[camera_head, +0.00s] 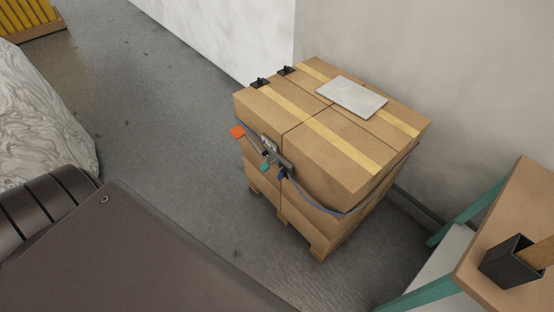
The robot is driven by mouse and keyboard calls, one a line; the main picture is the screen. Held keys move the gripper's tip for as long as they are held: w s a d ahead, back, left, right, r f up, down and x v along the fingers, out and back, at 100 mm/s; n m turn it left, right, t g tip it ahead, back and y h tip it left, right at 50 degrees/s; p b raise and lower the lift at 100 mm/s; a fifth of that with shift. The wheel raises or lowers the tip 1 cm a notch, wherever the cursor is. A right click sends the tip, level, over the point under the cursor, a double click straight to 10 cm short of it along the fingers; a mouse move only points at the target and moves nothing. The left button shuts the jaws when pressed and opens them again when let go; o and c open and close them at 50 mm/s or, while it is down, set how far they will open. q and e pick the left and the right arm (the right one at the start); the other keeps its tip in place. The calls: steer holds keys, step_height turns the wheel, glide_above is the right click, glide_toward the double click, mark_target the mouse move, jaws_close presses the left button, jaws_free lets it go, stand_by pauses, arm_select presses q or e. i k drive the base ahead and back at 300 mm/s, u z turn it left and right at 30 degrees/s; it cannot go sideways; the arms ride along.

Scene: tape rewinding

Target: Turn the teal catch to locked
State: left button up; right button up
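The teal catch (265,167) is a small piece on the metal buckle (270,145) on the front face of a stack of cardboard boxes (330,165). A strap (325,208) runs from the buckle around the boxes. A blue piece (283,173) sits just right of the catch, and an orange tag (237,132) is to its left. The catch is too small to tell its position. Neither of my grippers shows in the head view.
The boxes stand on a wooden pallet (318,246) by a pale wall (380,45). A grey plate (351,97) lies on top. A wooden table (515,215) with a black box (512,262) is at right. Grey floor (165,120) is clear left of the boxes.

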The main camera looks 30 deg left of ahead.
mark_target(264, 167)
steer(key=u, duration=0.75)
steer(key=i, duration=0.45)
